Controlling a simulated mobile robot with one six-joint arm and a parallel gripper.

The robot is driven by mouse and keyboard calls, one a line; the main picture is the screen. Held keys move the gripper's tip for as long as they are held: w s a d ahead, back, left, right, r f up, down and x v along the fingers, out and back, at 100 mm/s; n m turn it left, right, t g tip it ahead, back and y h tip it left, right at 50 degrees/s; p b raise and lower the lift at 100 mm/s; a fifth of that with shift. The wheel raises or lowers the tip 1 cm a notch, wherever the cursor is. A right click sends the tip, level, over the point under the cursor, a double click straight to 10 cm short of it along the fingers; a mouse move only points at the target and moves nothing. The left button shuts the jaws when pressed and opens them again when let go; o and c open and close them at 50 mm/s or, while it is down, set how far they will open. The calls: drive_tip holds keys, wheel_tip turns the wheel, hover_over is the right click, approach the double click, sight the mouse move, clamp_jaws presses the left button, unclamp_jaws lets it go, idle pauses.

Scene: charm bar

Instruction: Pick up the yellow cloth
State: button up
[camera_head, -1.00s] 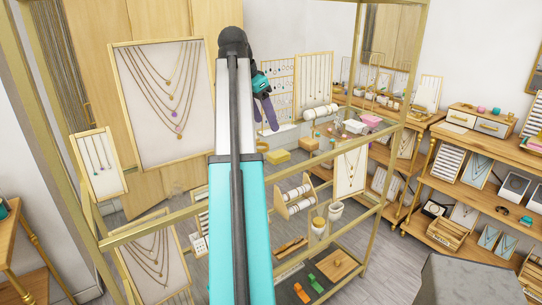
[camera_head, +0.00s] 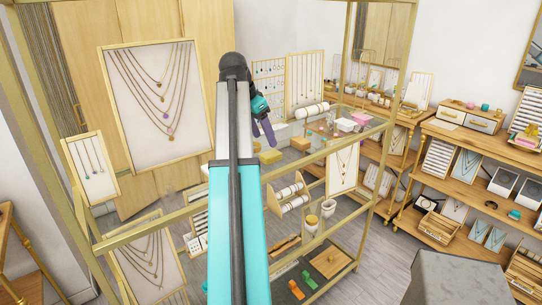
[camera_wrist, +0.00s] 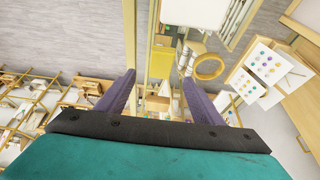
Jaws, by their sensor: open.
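A flat yellow piece (camera_head: 271,156) lies on the glass top of the brass-framed display; it looks like the yellow cloth, but its material is too small to tell. A yellow square (camera_wrist: 161,62) shows in the wrist view between my fingertips and looks like the same thing. My gripper (camera_head: 267,136) has purple fingers and hangs above and just behind the yellow piece in the head view. The height gap cannot be told.
Brass rails (camera_head: 330,150) edge the display. Necklace boards (camera_head: 160,105) stand left, and shelves (camera_head: 470,150) stand right. Grey floor shows between.

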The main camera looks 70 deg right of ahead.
sight(270, 153)
drive_tip(key=shift+x, duration=1.1)
drive_tip(key=shift+f, duration=0.15)
drive_tip(key=shift+p+x, duration=1.3)
drive_tip(key=shift+x, duration=1.15)
drive_tip(key=shift+w, duration=0.15)
drive_tip(key=shift+c, duration=0.2)
drive_tip(key=c, duration=1.1)
